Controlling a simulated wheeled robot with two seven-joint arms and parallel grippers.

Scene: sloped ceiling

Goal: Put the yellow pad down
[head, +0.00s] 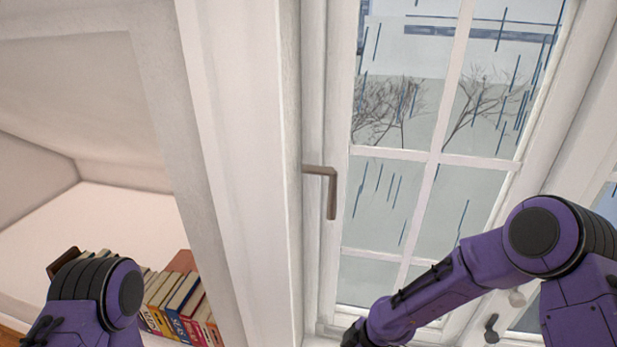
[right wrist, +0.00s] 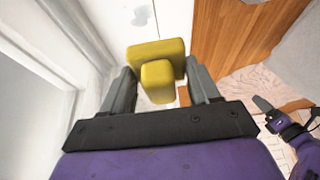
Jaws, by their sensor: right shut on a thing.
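The yellow pad (right wrist: 155,52) shows in the right wrist view, a blocky piece with a raised grip on its near side. My right gripper (right wrist: 160,85) has one grey finger on each side of that grip and is shut on it. The pad is hidden in the head view, where my right forearm reaches down toward the bottom edge. My left gripper (right wrist: 280,106) shows small at the right of the right wrist view, with its fingers apart and nothing seen between them.
Several books (head: 180,305) stand in a row at the lower left, partly behind my left arm. A brown wooden surface (right wrist: 232,45) lies right of the pad in the right wrist view.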

